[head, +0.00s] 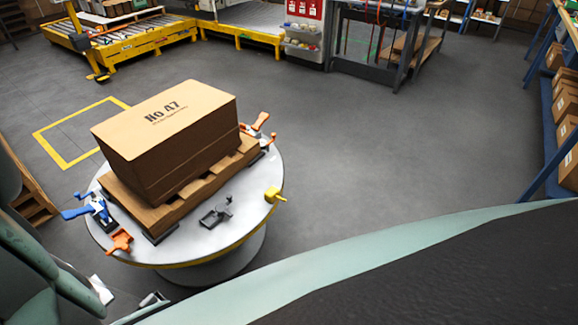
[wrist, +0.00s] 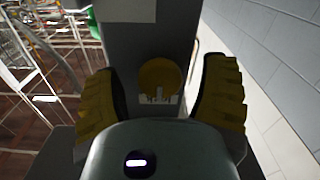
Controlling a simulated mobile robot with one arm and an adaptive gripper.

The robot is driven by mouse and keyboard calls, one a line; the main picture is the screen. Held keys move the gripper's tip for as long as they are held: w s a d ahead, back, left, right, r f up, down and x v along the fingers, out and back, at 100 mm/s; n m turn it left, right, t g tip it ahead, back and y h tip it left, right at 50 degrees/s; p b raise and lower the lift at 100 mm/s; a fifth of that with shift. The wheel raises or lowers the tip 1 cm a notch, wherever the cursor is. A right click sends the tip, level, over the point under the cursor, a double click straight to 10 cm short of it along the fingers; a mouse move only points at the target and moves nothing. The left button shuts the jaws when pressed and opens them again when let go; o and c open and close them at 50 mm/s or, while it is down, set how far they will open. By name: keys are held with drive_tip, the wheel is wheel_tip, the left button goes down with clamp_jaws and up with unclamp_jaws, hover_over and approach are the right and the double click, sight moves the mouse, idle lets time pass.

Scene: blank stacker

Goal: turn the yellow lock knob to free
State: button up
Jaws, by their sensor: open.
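In the wrist view a round yellow knob (wrist: 159,76) sits on a grey upright panel (wrist: 159,37). A pale plate with small dark marks shows at its lower edge. My gripper (wrist: 160,90) is open, with one ridged yellow finger on each side of the knob. Gaps show between the fingers and the knob, and I see no contact. My gripper's dark body hides what lies below. I cannot read the knob's setting. The head view shows neither my gripper nor this knob clearly.
In the head view a round table (head: 262,215) bears a wooden pallet (head: 120,198) with a cardboard box (head: 165,135), coloured clamps and a small yellow part (head: 274,195) at its edge. Grey floor (head: 400,130) right of it is clear. A pale wall (wrist: 275,70) stands right in the wrist view.

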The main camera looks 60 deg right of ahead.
drive_tip(key=shift+w+d, duration=0.1)
drive_tip(key=c, duration=1.2)
